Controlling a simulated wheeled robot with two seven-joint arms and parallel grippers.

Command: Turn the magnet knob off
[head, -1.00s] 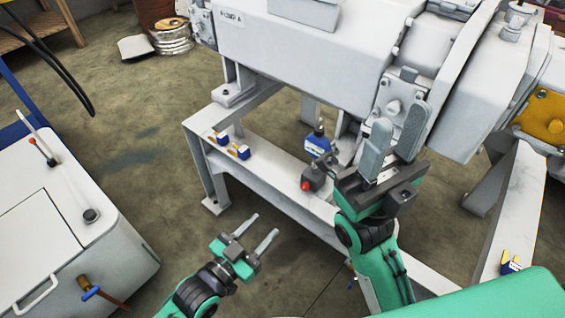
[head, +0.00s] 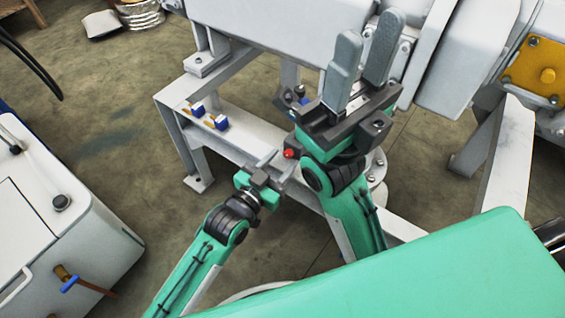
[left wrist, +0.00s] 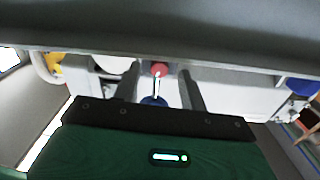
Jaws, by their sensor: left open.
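A small device with a red knob (head: 289,154) sits on the grey frame beam (head: 239,151). The right gripper hides most of this device in the head view. My left gripper (head: 274,163) is open and empty, with its fingers close to the red knob. In the left wrist view the red knob (left wrist: 159,69) shows between the two open fingers, with a pale stem and a blue part (left wrist: 153,101) below it. I cannot tell whether the fingers touch it. My right gripper (head: 364,62) is open and empty, its fingers pointing up beside the machine.
Two blue-and-yellow pieces (head: 206,115) stand on the beam to the left. The large white machine (head: 270,35) rises behind the beam. A white cabinet (head: 75,215) stands at the left. Open floor (head: 110,115) lies between the cabinet and the frame.

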